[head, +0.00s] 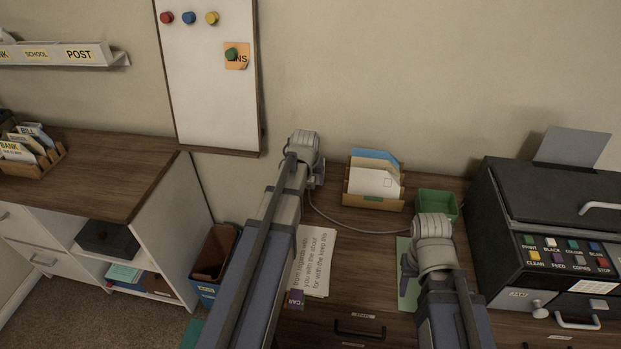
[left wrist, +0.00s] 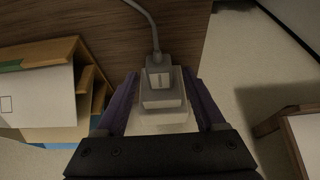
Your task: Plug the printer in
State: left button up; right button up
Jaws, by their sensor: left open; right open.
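The printer (head: 520,225) stands at the right of the desk. Its grey cable (head: 350,224) crosses the desk toward my left gripper (head: 318,176). In the left wrist view, the plug (left wrist: 161,78) at the cable's end lies between the spread fingers of my left gripper (left wrist: 163,108). The plug lines up with a pale block, seemingly the wall socket (left wrist: 158,122); I cannot tell how far it is seated. In the head view my left arm hides plug and socket. My right gripper (head: 408,266) is open over the desk's front, its fingers mostly hidden by its wrist.
A wooden letter rack (head: 375,201) stands close right of my left gripper, with a green tray (head: 437,204) beside it. A printed sheet (head: 314,262) and a green card (head: 407,292) lie on the desk. A whiteboard (head: 205,85) hangs at the left.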

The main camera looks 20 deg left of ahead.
pick_arm(q)
jog(key=shift+r, duration=0.15)
pick_arm(e)
jog(key=shift+r, duration=0.15)
pick_arm(q)
jog(key=p+v, duration=0.7)
jog(key=shift+r, duration=0.25)
pick_arm(e)
notch_tip(320, 180, up, 7)
pick_arm(q)
jog(key=shift+s, duration=0.1)
